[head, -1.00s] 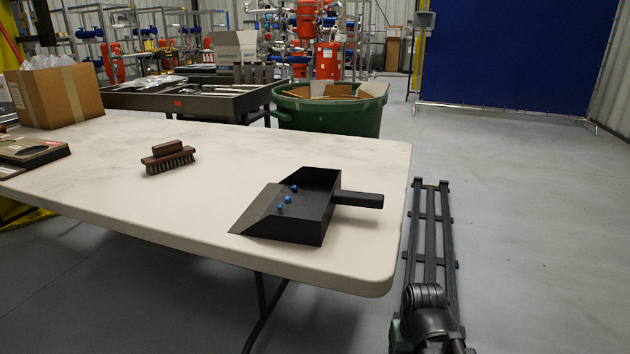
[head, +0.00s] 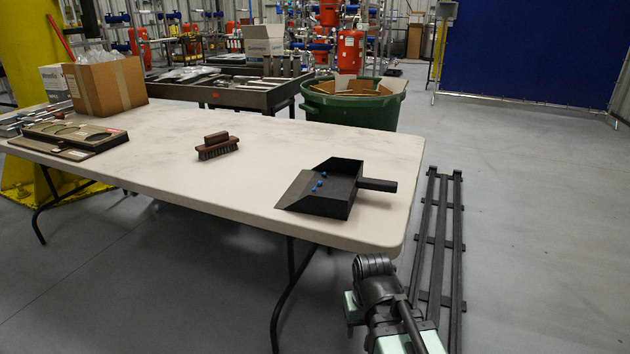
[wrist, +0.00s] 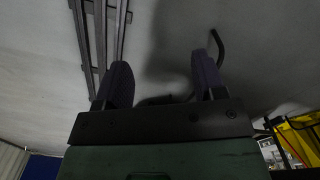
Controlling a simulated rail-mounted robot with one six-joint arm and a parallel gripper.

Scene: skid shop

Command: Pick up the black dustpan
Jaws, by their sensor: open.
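The black dustpan (head: 335,190) lies on the white table (head: 180,185) near its right end in the head view. Its handle (head: 377,185) points right and several small blue pieces (head: 320,184) lie in it. In the wrist view my gripper (wrist: 160,85) is open, its two dark fingers apart with nothing between them. The dustpan does not show in the wrist view, which faces the grey floor. In the head view part of my arm shows in front of the table's right corner, clear of the dustpan.
A brown brush (head: 217,147) stands on the table left of the dustpan. A cardboard box (head: 106,86) and a flat dark case (head: 75,137) are at the left end. A green bin (head: 352,108) stands behind the table. Open floor (head: 530,210) lies to the right.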

